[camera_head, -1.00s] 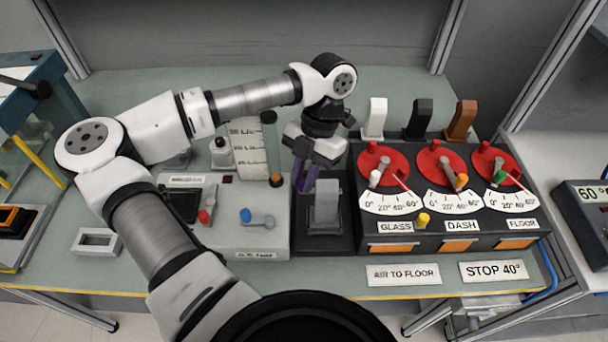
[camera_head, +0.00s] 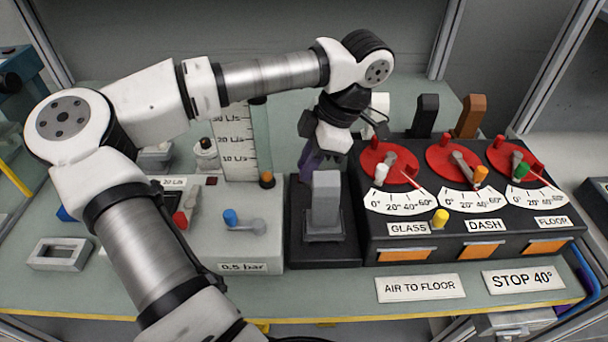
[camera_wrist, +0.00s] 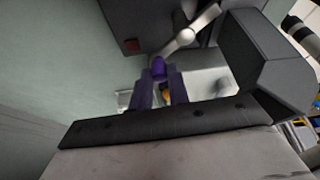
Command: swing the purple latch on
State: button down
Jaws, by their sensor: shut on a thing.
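The latch shows in the wrist view as a light grey lever (camera_wrist: 184,38) with a purple knob (camera_wrist: 158,67) at its end. My gripper (camera_wrist: 160,77) has purple fingers and is shut on that knob, one finger on each side. In the head view my gripper (camera_head: 314,162) points down behind a grey upright block (camera_head: 326,198) on a black base (camera_head: 325,252). The block and my wrist hide the latch there.
Right of the base stands a black control box (camera_head: 400,228) with red dials and coloured knobs. Left is a grey unit (camera_head: 252,250) with a blue-knobbed lever (camera_head: 240,220) and a flow gauge (camera_head: 234,140). A red indicator (camera_wrist: 131,46) shows in the wrist view.

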jog(key=m+b, duration=0.1)
jog(key=d+m+t+b, duration=0.1)
jog(key=m, duration=0.1)
jog(key=m+t, duration=0.1)
jog(key=m, duration=0.1)
jog(key=shift+w+d+b, duration=0.4)
jog(key=shift+m+h, duration=0.3)
jog(key=shift+m, duration=0.1)
jog(key=c, duration=1.3)
grip_release()
jog(key=shift+c, duration=0.2)
jog(key=p+v, duration=0.1)
jog(key=v, duration=1.3)
jog(key=shift+s, duration=0.15)
jog(key=shift+d+f, duration=0.1)
jog(key=shift+f, duration=0.05)
